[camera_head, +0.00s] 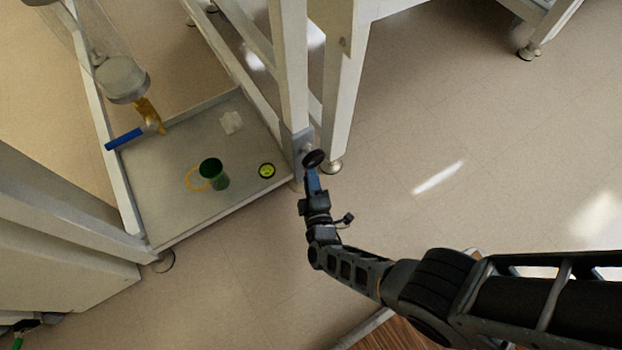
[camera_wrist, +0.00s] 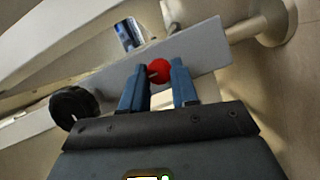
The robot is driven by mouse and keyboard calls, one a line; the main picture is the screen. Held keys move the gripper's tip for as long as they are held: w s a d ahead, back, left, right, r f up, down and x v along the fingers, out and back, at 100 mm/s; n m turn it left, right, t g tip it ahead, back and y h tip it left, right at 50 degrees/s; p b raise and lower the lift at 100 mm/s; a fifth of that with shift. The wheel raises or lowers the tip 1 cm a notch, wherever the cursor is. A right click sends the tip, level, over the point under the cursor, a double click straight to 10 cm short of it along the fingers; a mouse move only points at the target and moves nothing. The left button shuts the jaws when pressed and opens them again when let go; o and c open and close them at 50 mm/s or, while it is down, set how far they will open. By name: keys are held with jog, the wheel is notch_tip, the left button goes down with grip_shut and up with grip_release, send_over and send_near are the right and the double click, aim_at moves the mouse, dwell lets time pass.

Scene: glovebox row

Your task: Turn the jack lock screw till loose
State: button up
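A small round red screw head (camera_wrist: 158,71) sits on the pale metal frame bar (camera_wrist: 205,58) in the wrist view. I take it to be the jack lock screw. A grey pin-like mark shows on its near side. My gripper (camera_wrist: 160,74) has its two blue fingers on either side of the red head, which fills the gap between the tips. I cannot tell whether the fingers press on it. In the head view my gripper (camera_head: 312,172) is at the foot of the frame leg (camera_head: 296,90), and the red head is hidden there.
A black round knob (camera_wrist: 73,107) stands left of the fingers, and it also shows in the head view (camera_head: 314,158). Floor to the right is clear.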

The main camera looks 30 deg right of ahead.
jog(key=o, duration=0.5)
jog(key=shift+c, duration=0.2)
jog(key=p+v, duration=0.2)
jog(key=v, duration=0.5)
jog(key=shift+s+a+p, duration=0.2)
jog(key=shift+s+p, duration=0.1)
jog(key=shift+s, duration=0.05)
dwell(0.3)
